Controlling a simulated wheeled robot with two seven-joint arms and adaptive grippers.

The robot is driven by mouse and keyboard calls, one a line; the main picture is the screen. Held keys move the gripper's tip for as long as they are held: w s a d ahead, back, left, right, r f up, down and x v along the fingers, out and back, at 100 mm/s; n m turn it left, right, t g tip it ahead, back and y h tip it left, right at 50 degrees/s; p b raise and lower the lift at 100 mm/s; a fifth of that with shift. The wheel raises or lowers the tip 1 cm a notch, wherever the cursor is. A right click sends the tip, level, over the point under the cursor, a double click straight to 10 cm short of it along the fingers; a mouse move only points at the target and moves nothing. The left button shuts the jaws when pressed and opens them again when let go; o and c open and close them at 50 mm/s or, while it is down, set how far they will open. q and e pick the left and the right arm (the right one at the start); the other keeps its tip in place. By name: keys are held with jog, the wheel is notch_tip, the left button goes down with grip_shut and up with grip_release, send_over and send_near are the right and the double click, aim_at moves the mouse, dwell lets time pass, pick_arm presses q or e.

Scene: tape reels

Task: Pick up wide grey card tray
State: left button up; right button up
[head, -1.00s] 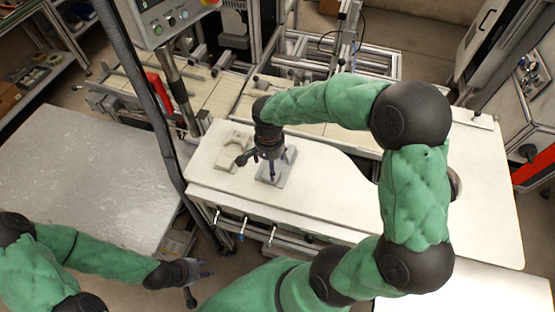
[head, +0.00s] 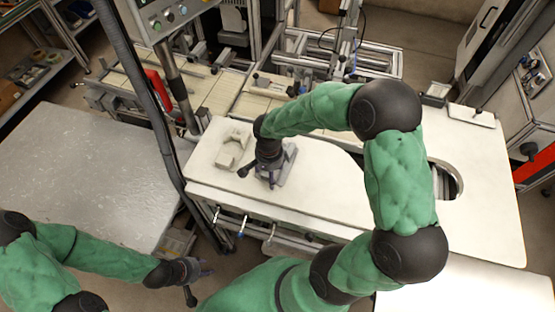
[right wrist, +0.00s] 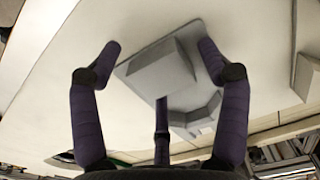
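The grey card tray (head: 290,157) lies on the white tabletop, partly hidden under my right gripper in the head view. In the right wrist view the grey tray (right wrist: 160,68) shows a flat base with a raised block and a smaller angled piece. My right gripper (head: 268,180) is above it, pointing down. The right wrist view shows its fingers (right wrist: 160,85) spread wide, with the tray between and beyond them and nothing held. My left gripper (head: 207,268) is low at the left, away from the table, with its small fingers apart and empty.
A pale beige tray (head: 233,148) lies just left of the grey one on the white table (head: 330,205). An oval opening (head: 447,182) is at the table's right. A control box (head: 165,15) on a post and a conveyor frame stand behind. A grey table (head: 90,170) is at left.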

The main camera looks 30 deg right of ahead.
jog(key=c, duration=1.1)
jog(key=shift+o, duration=0.2)
jog(key=shift+r, duration=0.5)
notch_tip(320, 180, up, 2)
jog(key=shift+r, duration=0.15)
jog(key=s+a+r+p, duration=0.1)
jog(key=s+a+r, duration=0.8)
jog(key=a, duration=0.1)
jog(key=shift+s+r+p, duration=0.3)
jog(key=shift+s, duration=0.1)
